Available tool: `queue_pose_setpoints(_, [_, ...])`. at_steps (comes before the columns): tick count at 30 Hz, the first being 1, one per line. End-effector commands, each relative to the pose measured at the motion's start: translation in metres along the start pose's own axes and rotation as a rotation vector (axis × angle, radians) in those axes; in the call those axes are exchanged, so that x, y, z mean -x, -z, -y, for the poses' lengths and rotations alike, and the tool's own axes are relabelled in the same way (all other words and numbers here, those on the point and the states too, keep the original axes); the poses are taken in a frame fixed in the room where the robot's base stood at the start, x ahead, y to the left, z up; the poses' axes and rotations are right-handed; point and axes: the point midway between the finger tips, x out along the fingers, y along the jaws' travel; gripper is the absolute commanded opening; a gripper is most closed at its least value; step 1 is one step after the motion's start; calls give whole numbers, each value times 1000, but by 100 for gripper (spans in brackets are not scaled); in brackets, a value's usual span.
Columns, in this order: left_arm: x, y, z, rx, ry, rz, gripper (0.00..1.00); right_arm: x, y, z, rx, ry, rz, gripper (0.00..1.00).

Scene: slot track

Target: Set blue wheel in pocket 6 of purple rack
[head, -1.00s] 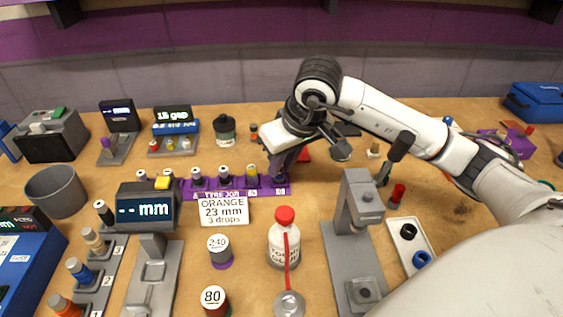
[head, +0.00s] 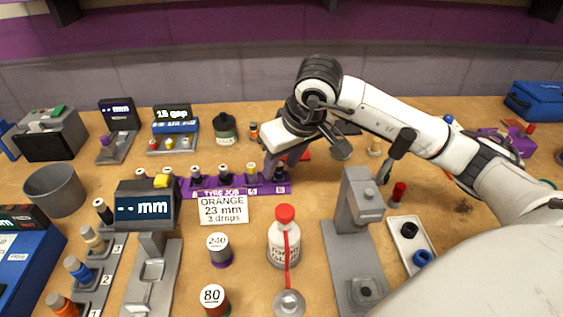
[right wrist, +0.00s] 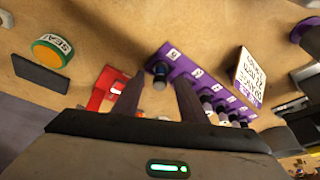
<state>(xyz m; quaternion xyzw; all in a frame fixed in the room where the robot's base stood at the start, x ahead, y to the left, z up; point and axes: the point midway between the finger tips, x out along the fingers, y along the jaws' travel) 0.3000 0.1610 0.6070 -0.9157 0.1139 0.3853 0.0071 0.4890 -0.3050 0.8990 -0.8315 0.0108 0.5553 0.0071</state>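The purple rack (head: 232,190) lies mid-table with several dark and pale wheels standing in its pockets. The blue wheel (right wrist: 160,70), dark with a bluish tint, appears upright in the end pocket at the rack's right end in the head view (head: 281,176); the small pocket label there is hard to read. My right gripper (head: 279,161) is just above that end pocket. In the right wrist view its two fingers (right wrist: 157,92) are spread apart, with the wheel visible between and beyond them, apparently not gripped. My left gripper is not in view.
A white sign (head: 223,210) stands in front of the rack. A red-capped bottle (head: 284,240) and a grey press stand (head: 355,235) are nearer. A red object (right wrist: 103,90) lies beside the rack's end. Bare table lies right of the rack.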

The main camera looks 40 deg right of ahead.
Motion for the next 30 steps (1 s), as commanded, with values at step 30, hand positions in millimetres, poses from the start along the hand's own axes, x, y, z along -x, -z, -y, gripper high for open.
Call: queue_pose_setpoints(30, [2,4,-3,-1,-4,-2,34,104,0,0,-1,0,0,38])
